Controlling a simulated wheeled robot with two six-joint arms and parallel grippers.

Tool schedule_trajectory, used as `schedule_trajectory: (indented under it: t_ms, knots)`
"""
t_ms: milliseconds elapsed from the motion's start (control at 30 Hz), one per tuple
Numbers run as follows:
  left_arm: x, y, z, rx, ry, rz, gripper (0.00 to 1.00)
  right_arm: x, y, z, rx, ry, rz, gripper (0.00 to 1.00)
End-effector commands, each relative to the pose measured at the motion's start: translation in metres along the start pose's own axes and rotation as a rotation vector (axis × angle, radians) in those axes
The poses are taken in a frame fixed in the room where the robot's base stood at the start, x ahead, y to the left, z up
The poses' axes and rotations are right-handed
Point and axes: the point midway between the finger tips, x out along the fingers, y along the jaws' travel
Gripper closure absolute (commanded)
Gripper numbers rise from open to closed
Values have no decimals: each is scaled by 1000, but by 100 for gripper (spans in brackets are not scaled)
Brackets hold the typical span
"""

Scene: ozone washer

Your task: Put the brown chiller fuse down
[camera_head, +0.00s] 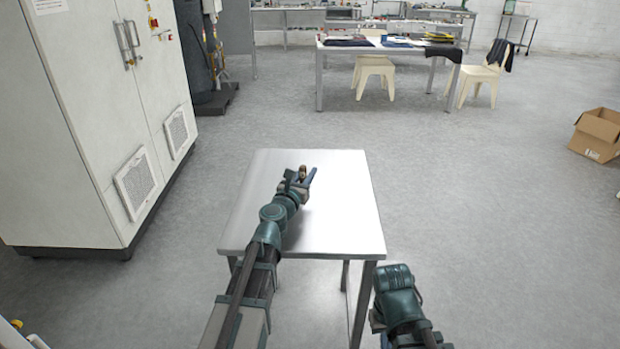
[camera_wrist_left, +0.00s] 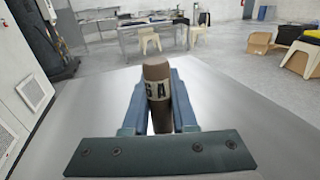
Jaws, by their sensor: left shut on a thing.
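The brown chiller fuse (camera_wrist_left: 157,92) is a brown cylinder with a pale band with dark letters around its middle. It stands roughly upright between the fingers of my left gripper (camera_head: 304,176), which is shut on it. In the head view the fuse (camera_head: 303,170) shows as a small brown spot between the blue fingertips. The gripper is over the far half of a small metal table (camera_head: 345,210). I cannot tell whether the fuse touches the tabletop. My right arm is at the lower right of the head view, beside the table; its fingers do not show.
The tabletop around the left gripper is bare. A tall white cabinet (camera_head: 75,120) stands at the left. A long worktable (camera_head: 390,47) with chairs stands at the back. An open cardboard box (camera_head: 597,135) lies on the floor at the right.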

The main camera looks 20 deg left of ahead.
Motion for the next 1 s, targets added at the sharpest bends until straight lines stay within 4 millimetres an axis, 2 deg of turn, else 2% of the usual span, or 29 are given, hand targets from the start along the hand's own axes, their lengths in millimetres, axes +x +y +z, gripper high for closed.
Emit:
schedule_trajectory:
  t_ms: [267,433,500,633,1000]
  knots:
    - [8,1,-1,0,0,1,100,1,0,0,0,0,0,100]
    - [29,5,-4,0,0,2,100,4,0,0,0,0,0,100]
    - [25,3,-21,0,0,3,100,21,-2,-1,0,0,0,100]
    - [24,1,-38,0,0,4,100,38,-4,-2,0,0,0,100]
    - [24,0,-38,0,0,6,100,38,-4,-2,0,0,0,100]
